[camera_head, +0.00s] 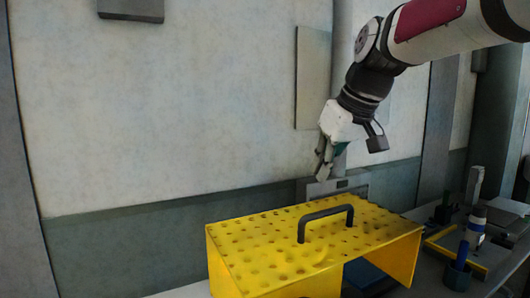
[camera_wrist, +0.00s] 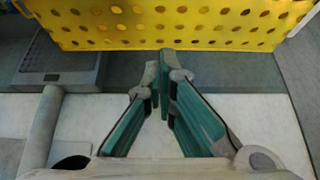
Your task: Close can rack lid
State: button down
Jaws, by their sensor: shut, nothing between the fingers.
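The can rack (camera_head: 240,262) is a yellow box full of round holes, standing in the lower middle of the head view. Its perforated lid (camera_head: 375,228) lies roughly flat across the top and carries a dark arched handle (camera_head: 325,213). Whether the lid is fully seated is hard to tell. My gripper (camera_head: 322,177) hangs above and behind the rack, fingers pointing down, apart from it. In the wrist view, the gripper (camera_wrist: 166,62) has its green-padded fingers together at the tips, with nothing between them. A perforated yellow part of the rack (camera_wrist: 180,22) fills the top edge there.
A pale wall (camera_head: 170,110) stands close behind the rack. A grey box-like device (camera_head: 335,185) sits behind the rack and below my gripper.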

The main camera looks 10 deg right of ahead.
aim_at(326, 227)
jog(key=x, duration=0.3)
jog(key=shift+w+f, duration=0.15)
jog(key=shift+f, duration=0.5)
jog(key=s, duration=0.1)
jog(key=s+p, duration=0.1)
jog(key=shift+s+d+f, duration=0.1)
jog(key=shift+s+d, duration=0.15)
jog(key=shift+d, duration=0.05)
jog(key=shift+s+d+f, duration=0.15)
jog(key=shift+s+f, duration=0.05)
jog(key=shift+s, duration=0.25)
jog(key=shift+f, duration=0.1)
